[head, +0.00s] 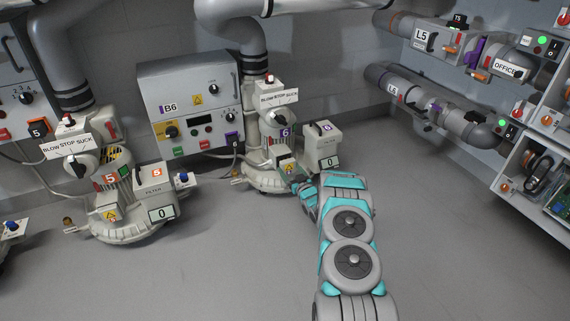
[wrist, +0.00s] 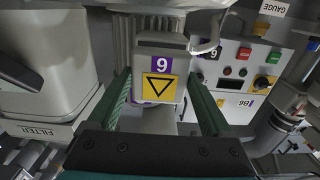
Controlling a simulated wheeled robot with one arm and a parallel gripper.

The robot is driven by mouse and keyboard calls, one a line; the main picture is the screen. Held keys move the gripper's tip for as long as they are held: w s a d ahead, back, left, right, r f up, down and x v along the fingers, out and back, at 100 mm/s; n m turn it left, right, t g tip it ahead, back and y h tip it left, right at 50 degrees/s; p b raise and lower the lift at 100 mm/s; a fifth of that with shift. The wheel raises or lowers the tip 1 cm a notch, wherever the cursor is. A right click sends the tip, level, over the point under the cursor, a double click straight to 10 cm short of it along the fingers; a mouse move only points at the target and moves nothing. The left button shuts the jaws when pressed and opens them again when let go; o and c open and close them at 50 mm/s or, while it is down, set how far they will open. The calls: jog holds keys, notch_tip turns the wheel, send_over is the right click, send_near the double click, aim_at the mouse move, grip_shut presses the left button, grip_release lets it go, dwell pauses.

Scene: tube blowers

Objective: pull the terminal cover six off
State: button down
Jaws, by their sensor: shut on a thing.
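Terminal cover six is a small pale box with a purple number label and a yellow warning triangle. In the wrist view the cover (wrist: 160,68) appears upside down, between the two green fingers of my gripper (wrist: 161,92). The fingers are shut on its sides. In the head view the cover (head: 286,165) is on the front of blower six (head: 262,181), and my gripper (head: 297,181) reaches it from the front right. The cover appears to be against the blower body; I cannot tell whether there is a gap.
The filter box six (head: 323,147) stands close to the right of the cover. The grey control panel B6 (head: 194,100) is behind to the left. Blower five (head: 122,195) stands further left. Pipes and panels line the right wall. The floor (head: 215,265) in front is clear.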

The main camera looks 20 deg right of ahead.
aim_at(289, 168)
jog(key=shift+s+p, duration=0.5)
jog(key=shift+s, duration=1.2)
jog(key=shift+r, duration=0.1)
